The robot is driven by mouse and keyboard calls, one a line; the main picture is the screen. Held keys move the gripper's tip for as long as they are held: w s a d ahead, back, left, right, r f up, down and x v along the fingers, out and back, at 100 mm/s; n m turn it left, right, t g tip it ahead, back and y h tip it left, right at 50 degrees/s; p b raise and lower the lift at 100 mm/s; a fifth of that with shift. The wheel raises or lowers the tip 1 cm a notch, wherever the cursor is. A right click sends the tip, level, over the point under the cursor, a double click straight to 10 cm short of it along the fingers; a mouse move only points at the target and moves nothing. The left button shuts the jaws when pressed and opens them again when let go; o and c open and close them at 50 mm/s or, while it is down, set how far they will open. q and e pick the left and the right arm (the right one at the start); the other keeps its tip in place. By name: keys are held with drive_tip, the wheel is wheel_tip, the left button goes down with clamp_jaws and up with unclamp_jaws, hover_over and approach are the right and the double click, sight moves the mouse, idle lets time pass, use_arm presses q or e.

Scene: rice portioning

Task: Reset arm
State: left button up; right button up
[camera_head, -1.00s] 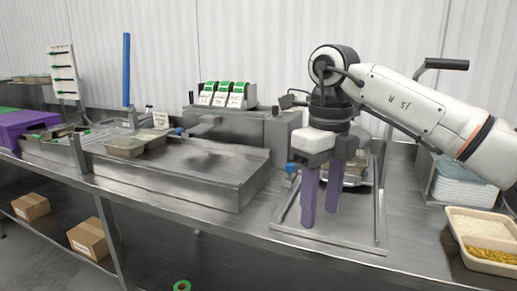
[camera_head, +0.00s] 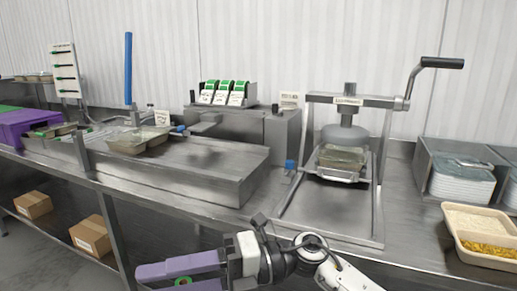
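My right gripper (camera_head: 146,280) is low at the bottom of the picture, in front of the counter's front edge. Its arm comes in from the lower right and its purple fingers point left. The fingers are apart with nothing held between them; part of the lower finger is cut off by the picture's edge. My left gripper is not in view.
A press (camera_head: 348,101) with a crank handle stands on the counter, with a filled container (camera_head: 341,158) inside it. A two-part rice tray (camera_head: 452,249) is at right. Another tray (camera_head: 136,140) sits on the conveyor-like station (camera_head: 225,178). Boxes (camera_head: 91,235) lie on the lower shelf.

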drive_tip(key=w+d+f+m+t+h, duration=0.35)
drive_tip(key=d+f+m+t, duration=0.4)
drive_tip(key=m+t, duration=0.5)
drive_tip(key=w+d+f+m+t+h, duration=0.35)
drive_tip(key=d+f+m+t, duration=0.45)
drive_tip(key=m, duration=0.8)
drive_tip(key=s+d+f+m+g+h, duration=0.1)
drive_tip(key=s+d+f+m+h, duration=0.25)
drive_tip(key=f, duration=0.35)
drive_tip(key=s+d+f+m+g+h, duration=0.1)
drive_tip(key=s+d+f+m+h, duration=0.15)
drive_tip(key=d+f+m, duration=0.35)
drive_tip(key=s+d+f+g+h, duration=0.1)
drive_tip(key=s+d+f+g, duration=0.1)
drive_tip(key=s+f, duration=0.3)
drive_tip(key=s+d+f+m+g+h, duration=0.1)
drive_tip(key=s+d+f+g, duration=0.2)
drive_tip(key=s+f, duration=0.3)
drive_tip(key=s, duration=0.3)
drive_tip(key=shift+s+d+f, duration=0.15)
drive_tip(key=shift+s+d, duration=0.1)
drive_tip(key=shift+d, duration=0.1)
